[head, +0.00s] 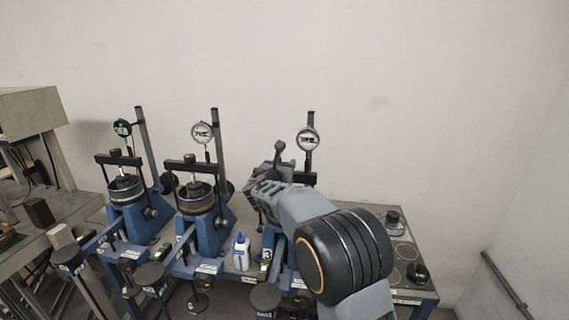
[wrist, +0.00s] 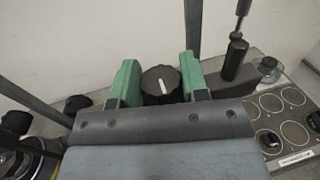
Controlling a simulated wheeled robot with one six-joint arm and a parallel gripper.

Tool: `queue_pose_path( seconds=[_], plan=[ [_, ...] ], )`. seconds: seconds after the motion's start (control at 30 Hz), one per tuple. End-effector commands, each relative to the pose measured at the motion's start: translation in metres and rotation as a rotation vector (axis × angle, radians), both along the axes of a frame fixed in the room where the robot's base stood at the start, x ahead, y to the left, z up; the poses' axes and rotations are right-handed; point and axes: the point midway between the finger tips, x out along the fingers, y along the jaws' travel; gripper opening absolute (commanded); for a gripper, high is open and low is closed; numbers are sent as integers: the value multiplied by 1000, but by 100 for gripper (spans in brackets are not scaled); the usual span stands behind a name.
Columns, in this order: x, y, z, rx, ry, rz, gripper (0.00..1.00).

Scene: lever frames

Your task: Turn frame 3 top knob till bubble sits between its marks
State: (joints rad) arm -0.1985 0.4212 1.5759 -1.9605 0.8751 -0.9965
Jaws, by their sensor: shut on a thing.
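Frame 3 is the rightmost lever frame, with a round dial gauge (head: 308,139) on its dark post; my arm covers most of its body in the head view. Its top knob (wrist: 161,85) is black and ribbed with a white pointer line, nearly upright and leaning slightly. My gripper (wrist: 161,75) is shut on the knob, one green finger pad on each side. In the head view my gripper (head: 268,180) is at the top of frame 3. A small greenish level vial (head: 264,268) shows low beside my arm; its bubble and marks are too small to make out.
Two more blue lever frames stand to the left, with a middle gauge (head: 202,132) and a left gauge (head: 122,128). A white-and-blue bottle (head: 241,252) stands between frames. A plate with round recesses (wrist: 284,105) lies to the right.

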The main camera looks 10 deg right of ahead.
Motion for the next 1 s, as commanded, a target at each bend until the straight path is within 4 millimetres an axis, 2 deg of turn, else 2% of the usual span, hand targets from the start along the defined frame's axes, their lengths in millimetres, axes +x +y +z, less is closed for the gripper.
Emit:
queue_pose_path(
  seconds=[0.33, 0.37, 0.63, 0.87, 1.0],
  plan=[
    [0, 1, 1, 1, 1, -36, 17],
    [0, 1, 1, 1, 1, -36, 42],
    [0, 1, 0, 1, 1, -35, 67],
    [-1, 1, 0, 1, 1, -35, 67],
    [-9, 7, 0, 0, -1, -33, 67]
  ],
)
